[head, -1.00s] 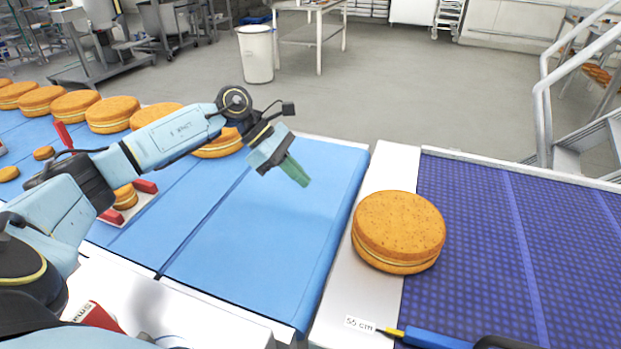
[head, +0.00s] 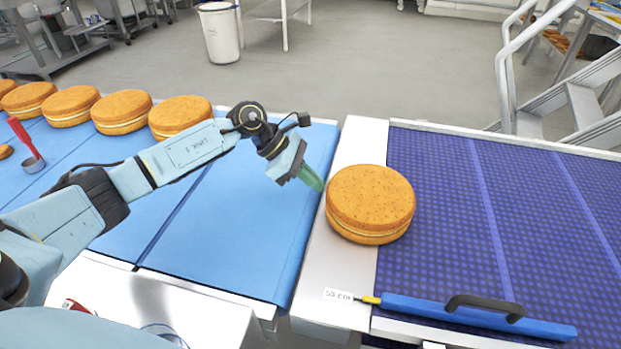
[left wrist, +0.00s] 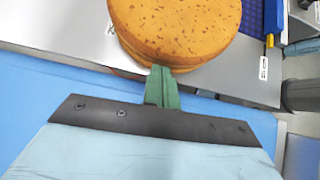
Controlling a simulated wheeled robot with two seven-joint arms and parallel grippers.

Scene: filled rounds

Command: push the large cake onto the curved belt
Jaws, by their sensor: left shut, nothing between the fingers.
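The large cake (head: 370,203) is a round filled sponge. It lies flat, partly on the pale metal strip (head: 350,152) between the belts and partly over the edge of the purple-blue belt (head: 450,215). My left gripper (head: 315,182) is shut and empty, its green fingertips at the cake's left side. In the left wrist view the fingertips (left wrist: 161,72) reach the near edge of the cake (left wrist: 175,28); they look to be touching it or nearly so. My right gripper is not in view.
More filled cakes (head: 122,110) stand in a row at the back of the light blue belt (head: 235,235). A blue bar with a black handle (head: 470,314) lies along the purple belt's front edge, beside a size label (head: 338,295). Metal stairs with a railing (head: 510,75) stand behind.

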